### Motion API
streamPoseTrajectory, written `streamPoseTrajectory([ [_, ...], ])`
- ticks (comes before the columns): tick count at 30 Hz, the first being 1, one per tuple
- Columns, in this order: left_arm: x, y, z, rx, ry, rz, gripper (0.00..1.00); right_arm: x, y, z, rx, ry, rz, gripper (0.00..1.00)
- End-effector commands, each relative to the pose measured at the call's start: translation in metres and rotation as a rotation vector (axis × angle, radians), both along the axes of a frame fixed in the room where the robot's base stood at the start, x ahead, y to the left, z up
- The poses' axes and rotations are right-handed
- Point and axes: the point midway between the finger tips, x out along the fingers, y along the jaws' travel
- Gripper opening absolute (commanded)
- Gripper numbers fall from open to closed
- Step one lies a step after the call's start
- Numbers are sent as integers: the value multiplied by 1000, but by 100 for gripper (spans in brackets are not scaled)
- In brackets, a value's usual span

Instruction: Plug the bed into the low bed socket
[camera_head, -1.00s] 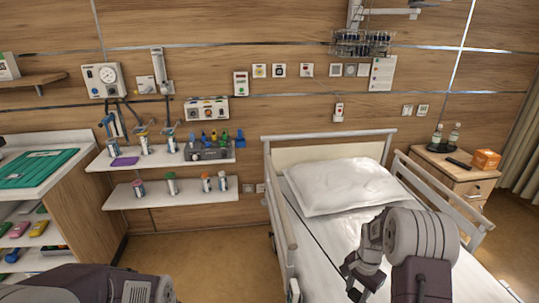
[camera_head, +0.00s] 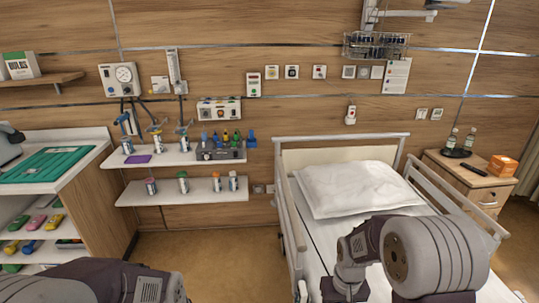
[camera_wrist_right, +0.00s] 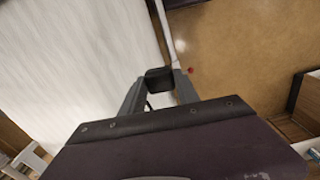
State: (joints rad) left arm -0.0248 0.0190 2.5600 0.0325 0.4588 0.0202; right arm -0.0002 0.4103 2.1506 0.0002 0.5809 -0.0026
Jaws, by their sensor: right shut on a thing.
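The low sockets (camera_head: 264,189) are small pale plates on the wall just left of the bed's head end. The bed (camera_head: 291,222) has white bedding, a pillow and pale side rails. In the right wrist view my right gripper (camera_wrist_right: 161,88) is shut on a black block-like plug (camera_wrist_right: 159,79), with a bit of dark cord below it. The plug is held above the floor near the bed's side edge, apart from the wall. In the head view my right arm covers part of the bed, and the plug cannot be made out. My left gripper is outside the view.
Two white shelves (camera_head: 190,198) with bottles stand left of the sockets. A wooden unit (camera_head: 116,205) with a green tray is further left. Bare floor (camera_head: 215,250) lies between it and the bed. A bedside cabinet (camera_head: 490,196) stands at the right.

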Motion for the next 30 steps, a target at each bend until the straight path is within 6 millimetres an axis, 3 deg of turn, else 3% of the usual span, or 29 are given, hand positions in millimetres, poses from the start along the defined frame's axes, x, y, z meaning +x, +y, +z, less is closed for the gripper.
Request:
streamPoseTrajectory([
  [10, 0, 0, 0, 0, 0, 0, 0, 1, 9, 3, 0, -2, 41, 2],
  [21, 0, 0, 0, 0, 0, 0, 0, 6, 101, 32, 0, -2, 508, 2],
  [25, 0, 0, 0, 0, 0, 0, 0, 8, 124, 39, -1, -2, 627, 2],
  [30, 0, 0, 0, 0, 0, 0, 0, 8, 137, 43, -1, 0, 697, 2],
])
